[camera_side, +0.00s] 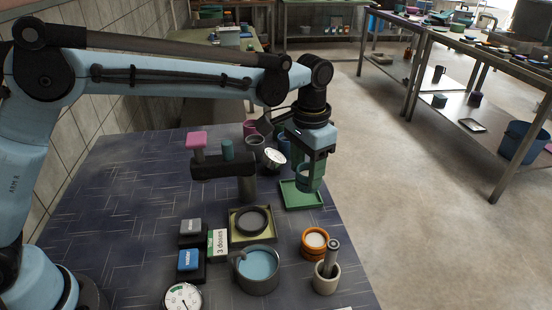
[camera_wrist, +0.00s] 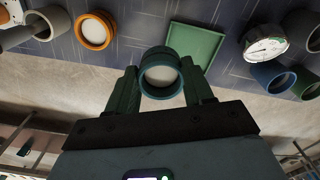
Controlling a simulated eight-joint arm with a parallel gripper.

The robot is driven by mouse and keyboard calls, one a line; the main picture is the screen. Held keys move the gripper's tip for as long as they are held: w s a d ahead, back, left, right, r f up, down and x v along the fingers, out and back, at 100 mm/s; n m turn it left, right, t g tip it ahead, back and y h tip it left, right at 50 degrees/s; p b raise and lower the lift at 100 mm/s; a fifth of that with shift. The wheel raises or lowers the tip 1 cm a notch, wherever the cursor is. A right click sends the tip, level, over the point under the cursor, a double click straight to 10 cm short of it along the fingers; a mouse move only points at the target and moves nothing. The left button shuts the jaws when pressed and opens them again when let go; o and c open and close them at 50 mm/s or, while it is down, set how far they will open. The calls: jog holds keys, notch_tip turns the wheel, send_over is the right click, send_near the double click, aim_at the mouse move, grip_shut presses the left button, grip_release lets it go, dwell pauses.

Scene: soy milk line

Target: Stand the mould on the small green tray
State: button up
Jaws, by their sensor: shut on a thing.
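The small green tray (camera_wrist: 188,44) lies flat and empty beyond the mould in the wrist view. In the side view the tray (camera_side: 296,203) is on the dark table, right below my gripper. The mould (camera_side: 306,170) is partly hidden by the fingers there. It appears to be above the tray, but the exact gap cannot be told.
A dial gauge (camera_side: 275,157) and several cups stand behind the tray. A press with a pink knob (camera_side: 196,139) stands left. In front are an olive tray (camera_side: 236,237) with a dark ring, a pot (camera_side: 258,285), an orange container (camera_side: 316,253) and a mortar (camera_side: 325,284).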

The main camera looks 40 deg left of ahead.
jog(key=w+a+f, duration=0.1)
jog(key=w+a, duration=0.1)
jog(key=w+a+f, duration=0.2)
jog(key=shift+w+f, duration=0.1)
jog(key=shift+f, duration=2.1)
jog(key=shift+f, duration=0.15)
jog(key=o, duration=1.2)
jog(key=shift+c, duration=0.2)
notch_tip(320, 180, up, 12)
jog(key=shift+r, duration=0.2)
